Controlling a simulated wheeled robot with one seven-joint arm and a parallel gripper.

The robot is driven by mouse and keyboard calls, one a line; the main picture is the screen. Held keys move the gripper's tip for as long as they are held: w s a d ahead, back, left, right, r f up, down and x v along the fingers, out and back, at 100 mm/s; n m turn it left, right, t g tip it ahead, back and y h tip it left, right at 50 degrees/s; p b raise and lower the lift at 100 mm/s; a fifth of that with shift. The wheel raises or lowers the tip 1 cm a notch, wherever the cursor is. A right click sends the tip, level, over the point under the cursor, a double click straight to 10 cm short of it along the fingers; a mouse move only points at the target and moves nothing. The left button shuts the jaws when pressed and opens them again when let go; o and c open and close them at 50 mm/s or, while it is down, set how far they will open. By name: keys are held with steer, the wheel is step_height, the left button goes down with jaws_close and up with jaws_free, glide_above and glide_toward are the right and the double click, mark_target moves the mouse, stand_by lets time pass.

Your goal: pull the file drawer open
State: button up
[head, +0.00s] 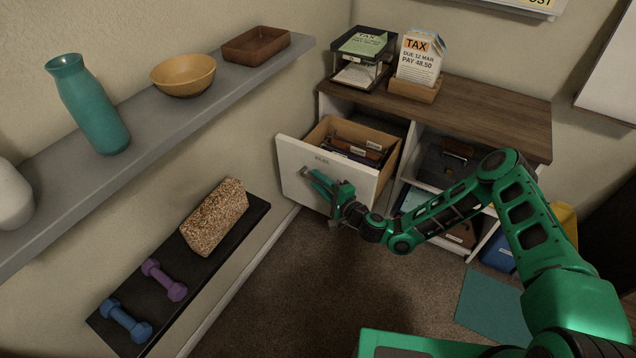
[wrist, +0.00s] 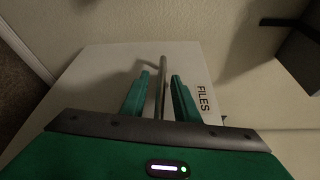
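The file drawer (head: 318,175) has a white front marked FILES and stands well out from the cabinet, with folders showing inside. Its front also shows in the wrist view (wrist: 100,75). In the wrist view, the metal bar handle (wrist: 162,88) runs between the two green fingers of my gripper (wrist: 168,85). The fingers are apart, with a gap showing beside the bar. Part of the handle is hidden by my gripper in the head view.
The cabinet top (head: 490,112) bears a paper tray (head: 362,60) and a card holder (head: 415,88). A wall shelf (head: 170,125) with a vase and bowls is at left. A low black shelf (head: 190,268) holds dumbbells and a block. Carpet before the drawer is clear.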

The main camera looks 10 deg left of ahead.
steer(key=v, duration=1)
steer(key=shift+d, duration=0.25)
steer(key=shift+s, duration=0.15)
